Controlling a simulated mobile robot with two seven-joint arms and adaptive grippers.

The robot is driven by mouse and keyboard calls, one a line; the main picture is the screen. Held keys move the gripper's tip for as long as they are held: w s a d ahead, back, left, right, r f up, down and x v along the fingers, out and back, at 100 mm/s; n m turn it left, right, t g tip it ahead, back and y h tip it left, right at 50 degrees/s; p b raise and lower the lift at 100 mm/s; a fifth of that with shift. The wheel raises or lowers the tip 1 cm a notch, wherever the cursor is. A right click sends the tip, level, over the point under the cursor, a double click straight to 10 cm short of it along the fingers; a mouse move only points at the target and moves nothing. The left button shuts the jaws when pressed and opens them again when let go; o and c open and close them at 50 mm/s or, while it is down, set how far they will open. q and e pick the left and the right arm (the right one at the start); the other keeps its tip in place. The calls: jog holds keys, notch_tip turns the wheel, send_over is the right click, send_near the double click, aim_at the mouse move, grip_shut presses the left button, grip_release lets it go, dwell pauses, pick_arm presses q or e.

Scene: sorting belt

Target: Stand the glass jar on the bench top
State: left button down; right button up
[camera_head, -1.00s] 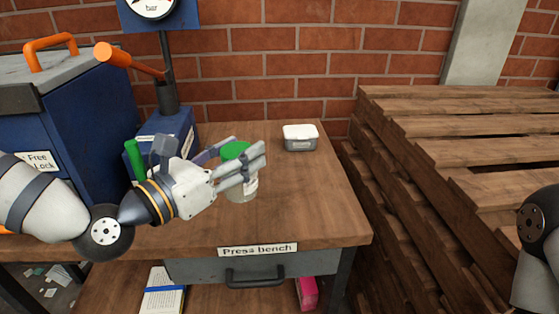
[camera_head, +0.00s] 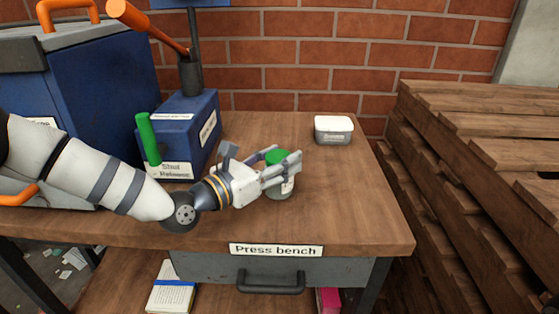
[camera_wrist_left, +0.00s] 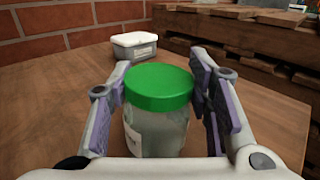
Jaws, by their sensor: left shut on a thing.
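The glass jar (camera_head: 281,189) has a green lid and a pale label, and it is upright at the bench top (camera_head: 345,205). My left gripper (camera_head: 283,171) is shut on the jar, with a finger on each side. In the left wrist view the jar (camera_wrist_left: 157,130) is between the two purple-padded fingers (camera_wrist_left: 163,100), its lid level. The jar's base is hidden in the wrist view; in the head view it looks at or very near the wood, and I cannot tell whether it touches. My right gripper is not in view.
A small grey box with a white lid (camera_head: 333,130) stands behind the jar to the right. A blue press base (camera_head: 190,130) with a green handle (camera_head: 148,138) and orange lever (camera_head: 146,26) is on the left. Wooden pallets (camera_head: 490,170) stand right. The bench's front right is clear.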

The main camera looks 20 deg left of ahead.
pick_arm(q)
jog(key=shift+r, duration=0.1)
jog(key=c, duration=0.8)
grip_release()
